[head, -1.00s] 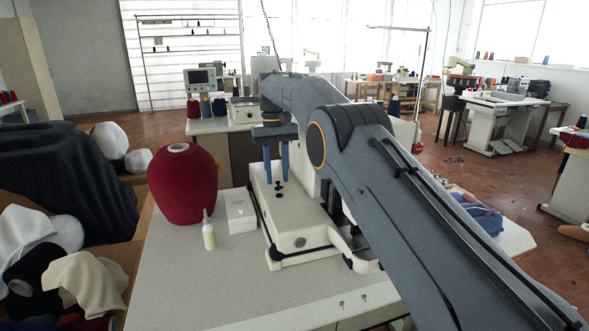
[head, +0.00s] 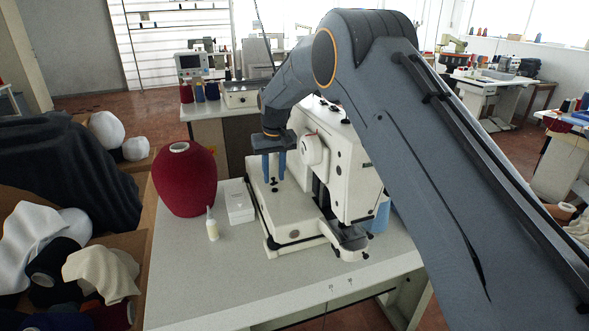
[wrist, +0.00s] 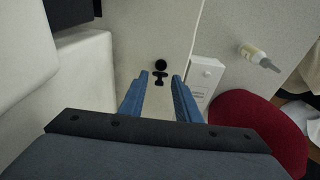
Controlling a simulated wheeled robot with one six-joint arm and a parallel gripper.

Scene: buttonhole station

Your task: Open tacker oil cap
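The cream tacker machine (head: 345,160) stands on the table, with a flat base plate (head: 296,229) on its left side. Two small black fittings are on that plate. In the wrist view one is a round black disc (wrist: 160,65), and just below it is a winged black piece (wrist: 160,79). I cannot tell for certain which is the oil cap. My gripper (head: 273,181) points down over these fittings with its blue fingers apart and nothing between them. In the wrist view the fingertips (wrist: 160,76) lie either side of the winged piece, without visible contact.
A white box (head: 239,207), a small oil bottle (head: 212,229) and a large dark red cone (head: 185,180) stand left of the machine. The machine's upright head is close on the gripper's right in the head view. The table front (head: 215,290) is clear.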

